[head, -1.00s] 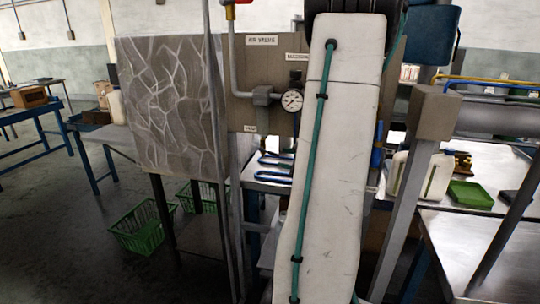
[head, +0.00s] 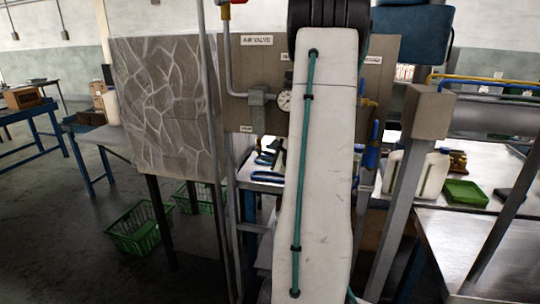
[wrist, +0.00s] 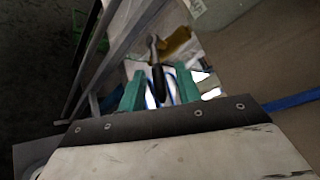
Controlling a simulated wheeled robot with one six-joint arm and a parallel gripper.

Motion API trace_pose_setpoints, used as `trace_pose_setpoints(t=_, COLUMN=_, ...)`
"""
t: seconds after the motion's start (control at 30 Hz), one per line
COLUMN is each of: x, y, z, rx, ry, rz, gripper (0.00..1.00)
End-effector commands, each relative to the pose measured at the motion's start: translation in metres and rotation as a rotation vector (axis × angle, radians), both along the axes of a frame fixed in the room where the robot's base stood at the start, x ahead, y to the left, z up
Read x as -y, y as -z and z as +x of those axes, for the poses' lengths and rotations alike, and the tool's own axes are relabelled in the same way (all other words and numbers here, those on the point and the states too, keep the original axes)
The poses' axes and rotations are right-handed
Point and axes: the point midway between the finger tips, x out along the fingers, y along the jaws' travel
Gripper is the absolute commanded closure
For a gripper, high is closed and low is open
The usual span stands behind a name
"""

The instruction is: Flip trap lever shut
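In the wrist view my gripper (wrist: 160,88) has two green fingers standing apart, with a gap between them. A dark, slim lever-like handle (wrist: 157,76) shows in that gap, beyond or between the fingertips; I cannot tell whether they touch it. A metal and yellowish part lies just behind it. In the head view my white arm covers the gripper and much of the board (head: 262,60). A small label (head: 247,129) sits at the board's lower left, too small to read surely. The trap lever cannot be made out clearly in the head view.
A gauge (head: 285,101) and grey pipe (head: 229,50) are on the board, close left of my arm. A stone-patterned panel (head: 165,105) stands further left. A grey post (head: 404,190), a white jug (head: 432,175) and a steel table (head: 480,245) are at right.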

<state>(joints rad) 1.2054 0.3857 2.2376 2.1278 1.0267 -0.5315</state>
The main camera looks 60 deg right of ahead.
Motion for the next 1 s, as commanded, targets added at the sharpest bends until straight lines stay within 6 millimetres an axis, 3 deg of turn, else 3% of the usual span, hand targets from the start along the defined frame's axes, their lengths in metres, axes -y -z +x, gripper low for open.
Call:
trace_pose_setpoints(t=0.03, x=0.0, y=0.0, z=0.0, rx=0.0, ry=0.0, rz=0.0, gripper=0.8)
trace_pose_setpoints(t=0.1, x=0.0, y=0.0, z=0.0, rx=0.0, ry=0.0, rz=0.0, gripper=0.99)
trace_pose_setpoints(t=0.13, x=0.0, y=0.0, z=0.0, rx=0.0, ry=0.0, rz=0.0, gripper=1.0)
trace_pose_setpoints(t=0.33, x=0.0, y=-0.002, z=0.0, rx=-0.018, ry=-0.001, rz=-0.007, gripper=1.0)
trace_pose_setpoints(t=0.67, x=0.0, y=-0.012, z=-0.001, rx=-0.229, ry=-0.003, rz=-0.072, gripper=1.0)
trace_pose_setpoints(t=0.97, x=0.0, y=-0.013, z=-0.002, rx=-0.244, ry=-0.001, rz=-0.076, gripper=1.0)
trace_pose_setpoints(t=1.0, x=0.0, y=-0.013, z=-0.002, rx=-0.244, ry=-0.001, rz=-0.076, gripper=0.85)
